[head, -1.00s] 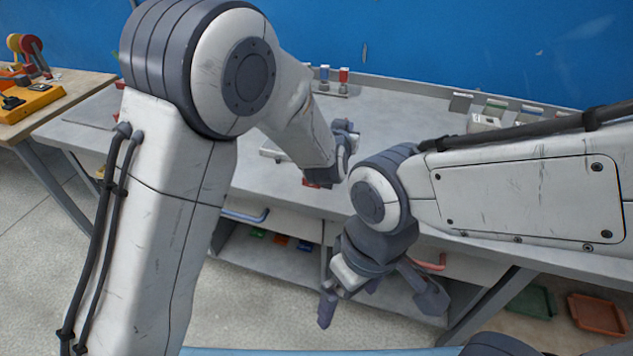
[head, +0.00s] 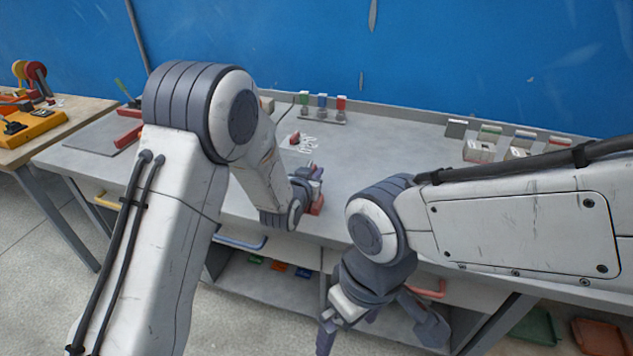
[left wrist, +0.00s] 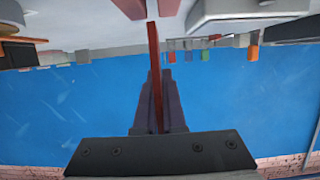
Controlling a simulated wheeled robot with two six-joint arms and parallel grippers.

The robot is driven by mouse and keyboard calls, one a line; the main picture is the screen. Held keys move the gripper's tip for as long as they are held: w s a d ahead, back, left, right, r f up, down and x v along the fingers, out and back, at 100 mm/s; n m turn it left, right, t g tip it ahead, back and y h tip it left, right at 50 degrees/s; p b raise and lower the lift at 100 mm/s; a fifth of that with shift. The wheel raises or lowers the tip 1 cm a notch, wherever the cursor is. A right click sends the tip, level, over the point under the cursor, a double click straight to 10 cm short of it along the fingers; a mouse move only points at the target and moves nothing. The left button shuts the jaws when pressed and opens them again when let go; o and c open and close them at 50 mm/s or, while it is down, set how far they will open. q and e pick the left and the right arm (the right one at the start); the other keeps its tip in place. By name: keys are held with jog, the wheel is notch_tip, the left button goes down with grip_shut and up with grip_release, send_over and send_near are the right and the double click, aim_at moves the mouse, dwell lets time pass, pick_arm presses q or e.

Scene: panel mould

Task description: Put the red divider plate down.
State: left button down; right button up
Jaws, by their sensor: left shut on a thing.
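My left gripper (head: 308,178) is shut on the red divider plate (head: 317,205), low over the front part of the grey workbench. In the left wrist view the plate (left wrist: 154,75) is a thin red strip seen edge-on between the two dark fingers, pointing away from the palm. Its far end is close to pinkish-red surfaces at the top of that view; I cannot tell whether it touches them. My right gripper (head: 378,325) is open and empty in front of the workbench edge.
The workbench (head: 400,150) has free room at its middle. White pieces (head: 306,145) lie behind my left gripper. A rack with green, blue and red tools (head: 322,108) stands at the back. Small bins (head: 482,148) stand back right. A side table (head: 70,108) is at left.

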pick_arm(q)
notch_tip(320, 180, down, 3)
jog(key=shift+f, duration=0.15)
jog(key=shift+f, duration=0.15)
jog(key=c, duration=1)
grip_release()
